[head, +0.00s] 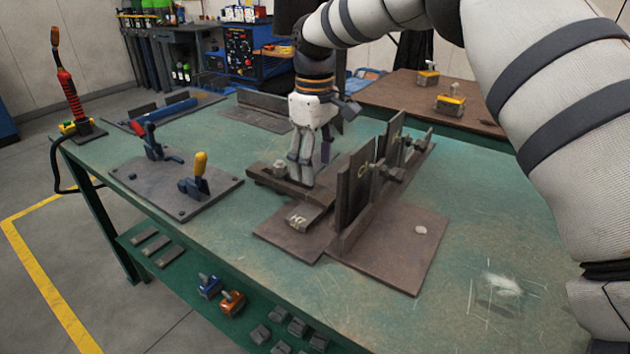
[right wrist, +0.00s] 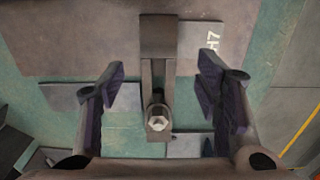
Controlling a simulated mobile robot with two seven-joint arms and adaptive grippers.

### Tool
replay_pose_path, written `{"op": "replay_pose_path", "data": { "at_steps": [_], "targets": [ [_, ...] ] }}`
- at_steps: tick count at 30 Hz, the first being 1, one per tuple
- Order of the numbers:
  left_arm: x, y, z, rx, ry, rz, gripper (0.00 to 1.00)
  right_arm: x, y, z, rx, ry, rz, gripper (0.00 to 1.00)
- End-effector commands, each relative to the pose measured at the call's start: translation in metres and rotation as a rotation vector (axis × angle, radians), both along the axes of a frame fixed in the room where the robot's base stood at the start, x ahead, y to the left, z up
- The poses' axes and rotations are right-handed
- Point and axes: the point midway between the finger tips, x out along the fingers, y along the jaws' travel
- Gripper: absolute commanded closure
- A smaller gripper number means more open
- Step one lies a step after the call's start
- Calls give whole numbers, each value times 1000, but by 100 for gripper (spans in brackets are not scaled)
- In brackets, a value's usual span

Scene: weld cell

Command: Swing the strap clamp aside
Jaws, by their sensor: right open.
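The strap clamp (head: 272,180) is a dark flat bar lying low on the green table, with a pale hex nut (head: 279,167) near its left end in the head view. In the right wrist view the strap (right wrist: 158,72) runs up the middle, and its nut (right wrist: 157,122) is nearer the camera. My right gripper (head: 302,176) points down over the strap. In the right wrist view its open fingers (right wrist: 163,72) stand on either side of the bar, with a gap on both sides. Whether they reach down to the bar's height is unclear. My left gripper is out of view.
A plate marked H7 (head: 297,218) lies beside the strap. Upright dark plates on a fixture (head: 405,250) stand close to the right of my gripper. A plate with toggle clamps (head: 158,190) lies to the left. The table's front right is mostly clear.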

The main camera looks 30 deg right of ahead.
Motion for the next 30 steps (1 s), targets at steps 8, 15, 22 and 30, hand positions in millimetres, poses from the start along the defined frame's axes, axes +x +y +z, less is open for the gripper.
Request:
{"op": "replay_pose_path", "data": {
  "at_steps": [8, 15, 22, 30],
  "targets": [
    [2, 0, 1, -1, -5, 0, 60, 0, 0, -52, 0, 1, -1, 42],
    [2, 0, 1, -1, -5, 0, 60, 0, 0, -58, -1, -1, 0, 42],
    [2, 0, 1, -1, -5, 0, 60, 0, 0, -58, -1, 0, 0, 73],
    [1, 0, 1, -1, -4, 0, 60, 0, 0, -58, -1, 0, -1, 100]
  ]
}}
